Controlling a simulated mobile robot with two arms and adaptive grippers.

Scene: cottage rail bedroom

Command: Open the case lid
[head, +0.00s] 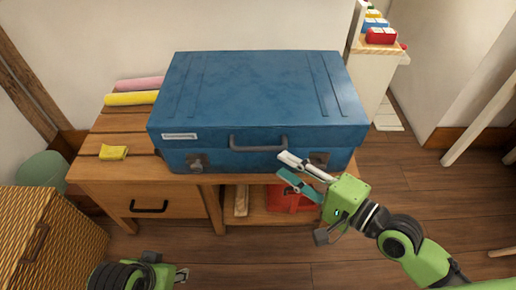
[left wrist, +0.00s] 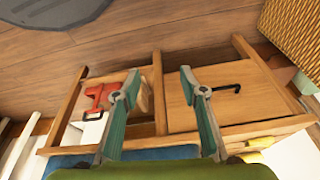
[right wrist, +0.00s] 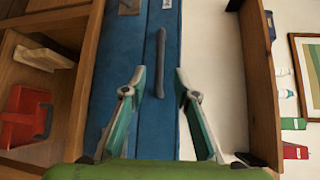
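The blue case (head: 255,95) lies flat on the wooden cabinet with its lid down. Its front has a grey handle (head: 258,146), a left latch (head: 197,161) and a right latch (head: 319,158). My right gripper (head: 288,168) is open and empty before the case front, between the handle and right latch in the head view. In the right wrist view the open fingers (right wrist: 160,78) point toward the case front, with the handle (right wrist: 161,62) beyond them. My left gripper (head: 182,275) is low, in front of the cabinet; its fingers (left wrist: 158,78) are open and empty in the left wrist view.
The wooden cabinet (head: 160,204) has a drawer and an open shelf holding a red object (head: 285,197). Rolled cloths (head: 130,98) and a yellow item (head: 113,153) lie left of the case. A wicker basket (head: 60,245) stands front left; a white shelf (head: 379,70) stands right.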

